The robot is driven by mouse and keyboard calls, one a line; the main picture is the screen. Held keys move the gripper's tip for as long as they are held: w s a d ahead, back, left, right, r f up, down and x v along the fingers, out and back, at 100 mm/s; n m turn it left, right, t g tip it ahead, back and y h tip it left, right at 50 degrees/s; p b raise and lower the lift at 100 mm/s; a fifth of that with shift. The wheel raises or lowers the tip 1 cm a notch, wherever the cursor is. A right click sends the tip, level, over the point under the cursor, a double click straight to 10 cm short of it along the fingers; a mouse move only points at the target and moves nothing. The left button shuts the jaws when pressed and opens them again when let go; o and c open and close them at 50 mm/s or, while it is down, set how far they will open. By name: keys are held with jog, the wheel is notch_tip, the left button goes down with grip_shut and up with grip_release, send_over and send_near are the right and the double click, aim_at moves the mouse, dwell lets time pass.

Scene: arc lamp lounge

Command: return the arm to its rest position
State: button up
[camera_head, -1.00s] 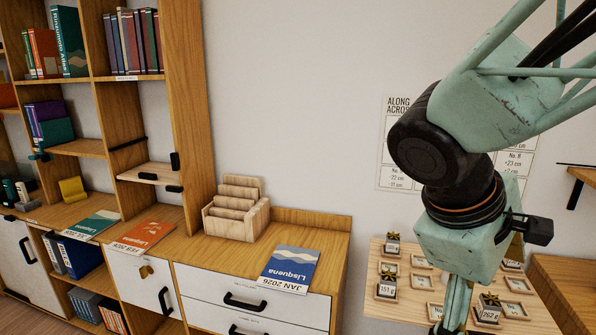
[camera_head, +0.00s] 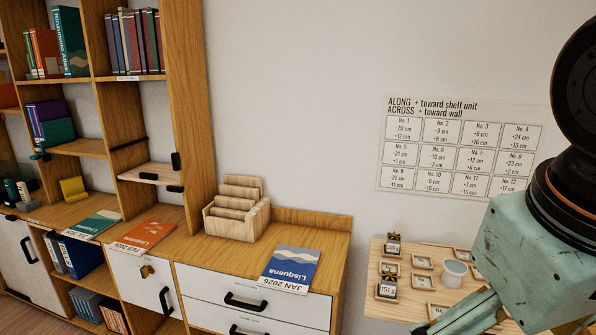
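My arm is mint green with a black joint and fills the right edge of the view. My gripper (camera_head: 462,316) is at the lower right, over the near part of a small wooden table (camera_head: 378,307). Only part of its mint linkage and a dark tip show; the rest is cut off by the frame or hidden by my wrist. Whether its fingers are open or shut cannot be told.
A number chart (camera_head: 459,146) hangs on the wall. A drawer cabinet (camera_head: 252,320) with a wooden file rack (camera_head: 237,221) and a shelf unit (camera_head: 183,110) stand left.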

jog(key=a, duration=0.1)
jog(key=s+a+r+m+y, duration=0.1)
jog(key=a+t, duration=0.1)
jog(key=shift+s+r+m, duration=0.25)
jog(key=shift+s+m, duration=0.05)
jog(key=shift+s, duration=0.1)
